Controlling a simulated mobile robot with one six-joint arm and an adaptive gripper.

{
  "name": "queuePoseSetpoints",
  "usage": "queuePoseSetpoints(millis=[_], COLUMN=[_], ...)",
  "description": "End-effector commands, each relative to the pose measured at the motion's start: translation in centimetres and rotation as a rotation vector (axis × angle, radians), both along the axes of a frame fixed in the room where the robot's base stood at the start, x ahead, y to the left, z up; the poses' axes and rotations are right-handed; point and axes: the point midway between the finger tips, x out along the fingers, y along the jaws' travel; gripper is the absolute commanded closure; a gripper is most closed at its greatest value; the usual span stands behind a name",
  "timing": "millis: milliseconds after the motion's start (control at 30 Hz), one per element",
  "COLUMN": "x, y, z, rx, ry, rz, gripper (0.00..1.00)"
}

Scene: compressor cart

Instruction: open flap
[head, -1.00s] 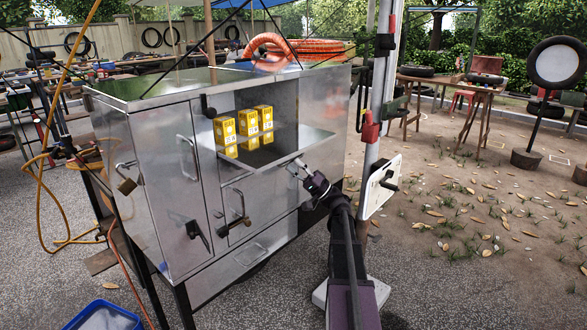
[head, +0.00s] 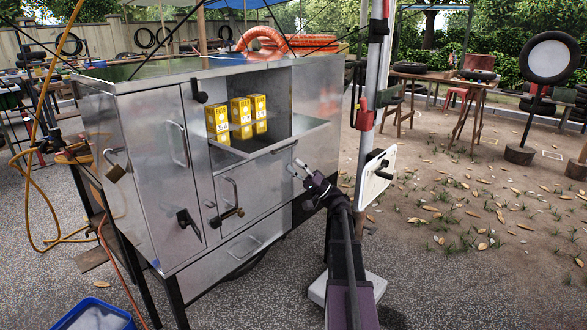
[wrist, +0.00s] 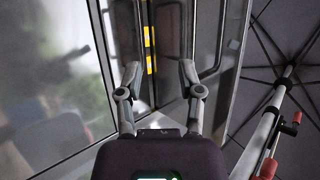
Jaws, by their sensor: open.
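The flap (head: 275,147) is on the front of the metal cabinet (head: 150,140) in the head view. It stands swung outward from an opening, and its inner side mirrors the boxes behind it. Yellow boxes (head: 241,112) stand in the opening; yellow strips also show in the wrist view (wrist: 149,50). My gripper (head: 299,164) is just below and in front of the flap's edge, near its right end. In the wrist view my gripper (wrist: 160,72) has its fingers apart with nothing between them. Whether a finger touches the flap I cannot tell.
Door handles (head: 179,145) and a lower latch (head: 229,212) stick out of the cabinet front. A pole with a white crank plate (head: 375,178) stands right of my arm. A blue bin (head: 97,318) is on the ground at lower left. Open ground lies to the right.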

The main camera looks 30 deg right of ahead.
Motion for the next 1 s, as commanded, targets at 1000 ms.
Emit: queuePoseSetpoints(millis=[1000], x=[-0.3], y=[-2.1], z=[-4.8], rx=[0.0], ry=[0.0], rz=[0.0], gripper=[0.52])
